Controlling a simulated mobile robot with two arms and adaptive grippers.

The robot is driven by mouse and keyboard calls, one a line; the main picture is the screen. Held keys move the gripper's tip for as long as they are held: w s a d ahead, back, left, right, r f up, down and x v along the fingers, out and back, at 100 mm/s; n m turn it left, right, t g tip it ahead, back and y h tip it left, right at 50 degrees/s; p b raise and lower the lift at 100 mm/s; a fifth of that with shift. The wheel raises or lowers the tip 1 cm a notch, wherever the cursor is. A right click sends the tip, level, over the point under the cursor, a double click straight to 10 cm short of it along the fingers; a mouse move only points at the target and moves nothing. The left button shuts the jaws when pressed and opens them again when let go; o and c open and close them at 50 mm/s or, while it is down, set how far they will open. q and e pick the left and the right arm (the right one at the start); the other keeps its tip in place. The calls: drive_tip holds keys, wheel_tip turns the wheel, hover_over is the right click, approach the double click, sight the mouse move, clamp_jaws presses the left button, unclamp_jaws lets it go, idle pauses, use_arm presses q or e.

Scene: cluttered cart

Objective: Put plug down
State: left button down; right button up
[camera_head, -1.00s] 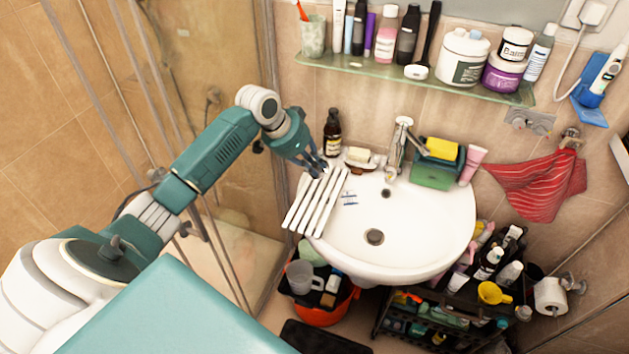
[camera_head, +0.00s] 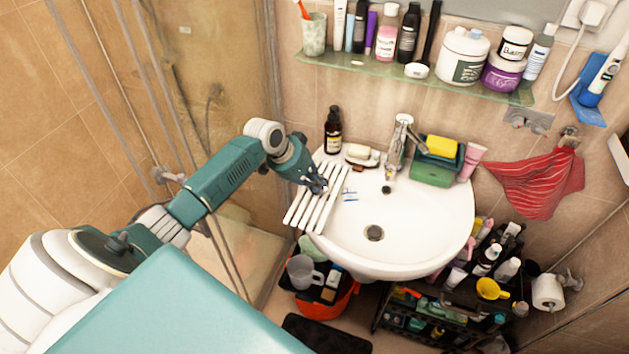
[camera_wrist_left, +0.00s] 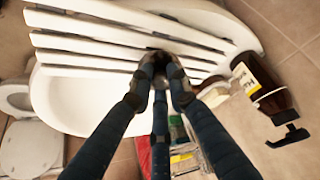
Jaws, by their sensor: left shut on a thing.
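My left gripper (camera_head: 320,187) is over the white slatted rack (camera_head: 312,206) on the left side of the sink (camera_head: 420,235). In the left wrist view its fingers (camera_wrist_left: 162,72) come together on a small dark piece (camera_wrist_left: 160,57), apparently the plug, mostly hidden by the fingertips. It is at the slats of the rack; I cannot tell if it touches them. The plug cannot be made out in the head view. The drain (camera_head: 374,233) shows in the basin. My right gripper is not in view.
A brown bottle (camera_head: 333,132) and a soap dish (camera_head: 362,157) stand behind the rack. The faucet (camera_head: 398,142) and a green box with a yellow sponge (camera_head: 437,165) are further right. A glass shelf (camera_head: 400,75) full of toiletries hangs above. The basin is mostly clear.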

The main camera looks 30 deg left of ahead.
use_arm(q)
drive_tip(key=shift+f, duration=0.5)
drive_tip(key=c, duration=1.7)
unclamp_jaws()
drive_tip(key=shift+o, duration=0.2)
drive_tip(key=shift+r, duration=0.1)
drive_tip(key=shift+r, duration=0.1)
drive_tip(key=shift+r, duration=0.35)
drive_tip(key=b+v, duration=0.1)
drive_tip(key=v, duration=1.1)
drive_tip(key=shift+b, duration=0.3)
drive_tip(key=shift+d, duration=0.1)
